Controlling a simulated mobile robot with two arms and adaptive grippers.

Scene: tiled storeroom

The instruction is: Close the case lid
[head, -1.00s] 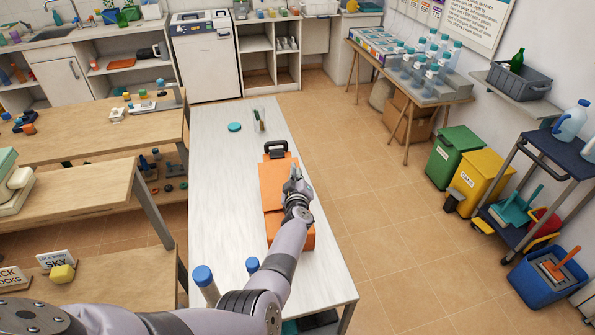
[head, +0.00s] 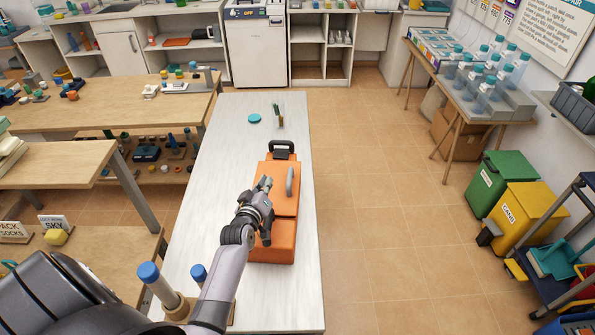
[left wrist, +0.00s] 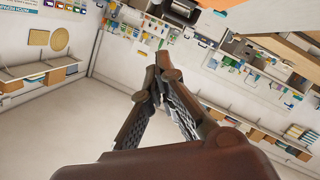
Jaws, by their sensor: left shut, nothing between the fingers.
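The orange case (head: 284,237) lies on the long white table. A black handle (head: 281,147) shows at its far end, and a grey bar handle (head: 290,181) stands on its far orange part. A seam crosses the case; I cannot tell how far its lid is open. My left gripper (head: 265,184) is shut and empty, over the left side of the case, with its tips left of the grey handle. I cannot tell whether it touches. It hides part of the case. The left wrist view shows the closed fingers (left wrist: 163,67) but not the case. My right gripper is not in view.
The white table (head: 227,140) also holds a teal disc (head: 254,118) and a clear holder (head: 278,121) beyond the case. Two blue-capped cylinders (head: 149,273) stand near my left arm. Wooden benches (head: 110,105) are on the left; open floor (head: 375,220) lies on the right.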

